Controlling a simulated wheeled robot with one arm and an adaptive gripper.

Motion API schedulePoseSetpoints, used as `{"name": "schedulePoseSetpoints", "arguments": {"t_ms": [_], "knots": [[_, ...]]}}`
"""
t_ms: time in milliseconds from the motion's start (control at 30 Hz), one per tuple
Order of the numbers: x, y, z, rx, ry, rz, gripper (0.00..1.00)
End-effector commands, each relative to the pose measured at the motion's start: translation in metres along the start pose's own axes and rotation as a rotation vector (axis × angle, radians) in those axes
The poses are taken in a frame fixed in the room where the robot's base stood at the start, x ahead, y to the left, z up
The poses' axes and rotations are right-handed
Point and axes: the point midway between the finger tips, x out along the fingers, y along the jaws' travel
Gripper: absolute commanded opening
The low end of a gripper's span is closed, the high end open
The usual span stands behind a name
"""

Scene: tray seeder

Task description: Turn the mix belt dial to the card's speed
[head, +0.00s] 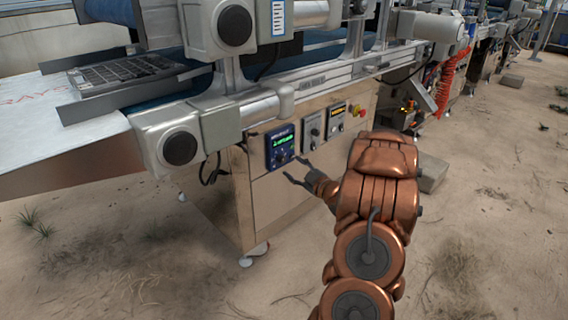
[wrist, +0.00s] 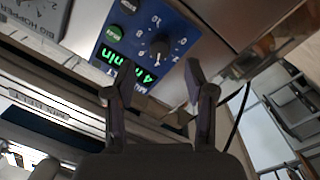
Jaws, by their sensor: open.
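The mix belt panel (head: 281,148) is a dark blue box with a lit green display on the front of the machine cabinet. In the wrist view this blue panel (wrist: 185,35) appears rotated, with a display (wrist: 128,67) that seems to read 4 m/min, partly covered by a finger. Its black dial (wrist: 159,48) has numbers around it and lies just beyond my fingertips, between them in the picture. My gripper (wrist: 160,72) is open and empty; I see no contact with the dial. In the head view my gripper (head: 293,170) is just below and in front of the panel. I cannot make out a speed card.
Grey lettering beside the blue panel reads BIG HOPPER (wrist: 35,25). A seed tray (head: 120,72) lies on the belt.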

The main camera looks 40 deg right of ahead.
Motion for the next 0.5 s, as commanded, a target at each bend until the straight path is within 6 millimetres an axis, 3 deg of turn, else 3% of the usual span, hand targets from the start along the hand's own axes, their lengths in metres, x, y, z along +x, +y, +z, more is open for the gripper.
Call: {"name": "schedulePoseSetpoints", "arguments": {"t_ms": [200,500], "knots": [[0.031,-0.002,-0.001,-0.003,0.008,-0.001,0.54],[0.052,-0.001,0.000,-0.001,0.003,0.000,0.54]]}}
